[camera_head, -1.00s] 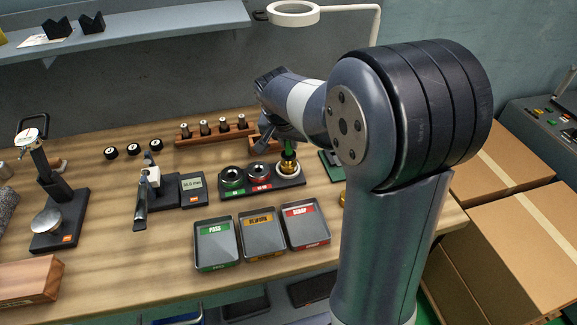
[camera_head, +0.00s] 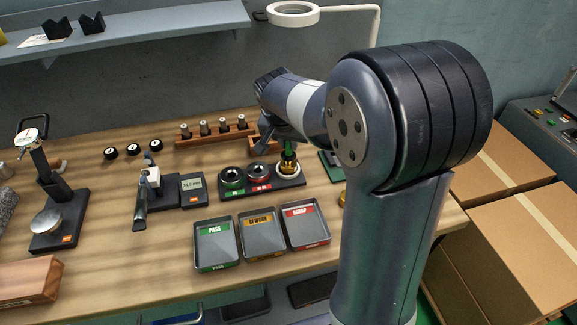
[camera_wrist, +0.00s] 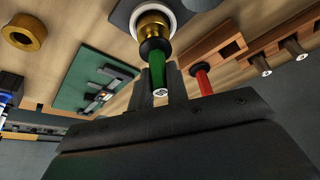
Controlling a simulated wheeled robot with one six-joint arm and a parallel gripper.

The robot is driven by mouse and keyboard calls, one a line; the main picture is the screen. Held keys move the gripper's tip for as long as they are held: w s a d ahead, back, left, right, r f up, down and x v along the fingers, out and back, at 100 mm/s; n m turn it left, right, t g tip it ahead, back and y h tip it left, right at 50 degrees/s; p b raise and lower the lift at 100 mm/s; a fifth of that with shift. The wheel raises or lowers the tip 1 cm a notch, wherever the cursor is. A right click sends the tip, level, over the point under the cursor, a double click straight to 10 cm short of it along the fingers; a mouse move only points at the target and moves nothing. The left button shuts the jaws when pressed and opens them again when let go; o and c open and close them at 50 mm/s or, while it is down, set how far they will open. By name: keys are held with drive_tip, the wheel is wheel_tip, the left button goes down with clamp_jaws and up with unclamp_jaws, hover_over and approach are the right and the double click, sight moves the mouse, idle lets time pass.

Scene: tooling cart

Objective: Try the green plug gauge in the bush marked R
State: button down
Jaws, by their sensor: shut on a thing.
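The green plug gauge (camera_wrist: 158,75) is between the two fingers of my gripper (camera_wrist: 160,92) in the wrist view, and the fingers are shut on its handle. Its dark collar points at a brass-coloured bush (camera_wrist: 156,22) set in a white ring. In the head view the gauge (camera_head: 288,145) stands about upright over the right-hand seat (camera_head: 288,170) of a black holder (camera_head: 238,193). The gauge's lower end is hidden, so I cannot tell how deep it sits. No R mark is readable.
Two dark ring bushes (camera_head: 231,175) (camera_head: 259,171) sit left in the holder. PASS (camera_head: 216,262), REWORK (camera_head: 264,252) and SCRAP (camera_head: 307,240) trays lie in front. A red-handled gauge (camera_wrist: 201,80) and a wooden rack (camera_wrist: 225,40) are close by. A loose brass ring (camera_wrist: 24,33) lies apart.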

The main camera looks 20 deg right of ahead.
drive_tip(key=shift+r+p, duration=0.4)
drive_tip(key=shift+r, duration=0.2)
idle(0.8)
drive_tip(key=shift+s+f+b, duration=0.2)
drive_tip(key=shift+f+b, duration=0.45)
drive_tip(key=shift+f, duration=0.15)
idle(2.9)
drive_tip(key=shift+r, duration=0.25)
drive_tip(key=shift+w+r+p, duration=0.1)
drive_tip(key=shift+r+p, duration=0.25)
drive_tip(key=shift+p, duration=0.05)
drive_tip(key=shift+r+p, duration=0.85)
drive_tip(key=shift+r, duration=0.35)
drive_tip(key=shift+r+p, duration=1.7)
drive_tip(key=shift+r, duration=0.65)
drive_tip(key=shift+w, duration=0.1)
